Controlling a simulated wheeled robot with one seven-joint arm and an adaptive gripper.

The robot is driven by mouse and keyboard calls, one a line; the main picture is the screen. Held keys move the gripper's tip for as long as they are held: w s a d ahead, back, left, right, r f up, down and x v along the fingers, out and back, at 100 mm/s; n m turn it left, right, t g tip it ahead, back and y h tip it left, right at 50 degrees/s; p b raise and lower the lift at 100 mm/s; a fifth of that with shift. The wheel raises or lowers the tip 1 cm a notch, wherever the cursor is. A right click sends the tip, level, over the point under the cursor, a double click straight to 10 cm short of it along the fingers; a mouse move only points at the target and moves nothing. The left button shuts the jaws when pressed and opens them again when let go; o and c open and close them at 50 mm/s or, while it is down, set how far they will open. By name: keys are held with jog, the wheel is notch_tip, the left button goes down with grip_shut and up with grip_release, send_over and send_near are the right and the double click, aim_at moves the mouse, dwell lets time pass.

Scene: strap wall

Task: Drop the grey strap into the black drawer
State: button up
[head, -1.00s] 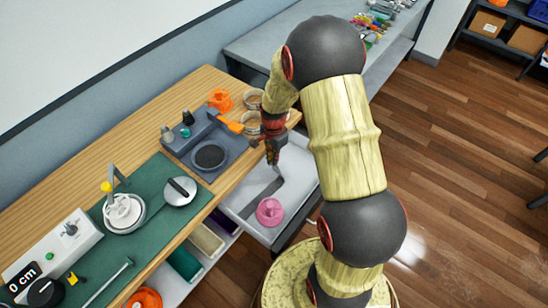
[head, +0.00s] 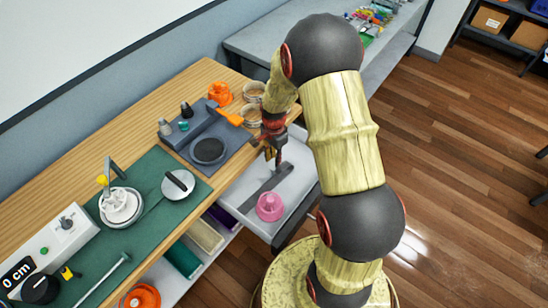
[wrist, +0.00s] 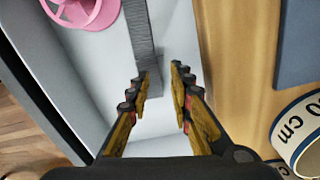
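The grey strap (head: 268,185) lies flat and nearly straight on the floor of the open drawer (head: 238,196). The drawer is pale inside, with a dark outer side. My gripper (head: 271,159) is over the far part of the drawer, above the strap's far end. In the wrist view, the two fingertips (wrist: 161,73) stand apart with nothing gripped between them.
A pink round object (head: 270,207) sits in the drawer beside the strap. The wooden bench (head: 207,82) borders the drawer, with a green mat (head: 150,215) and a grey station with a dark disc (head: 208,150) on it. Shelves with bins (head: 183,258) are below.

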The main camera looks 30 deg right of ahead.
jog(key=o, duration=0.3)
jog(key=o, duration=0.3)
jog(key=shift+o, duration=0.8)
jog(key=shift+o, duration=2.6)
jog(key=shift+w+r, duration=0.1)
jog(key=shift+r, duration=0.1)
notch_tip(320, 180, up, 5)
jog(key=p, duration=0.4)
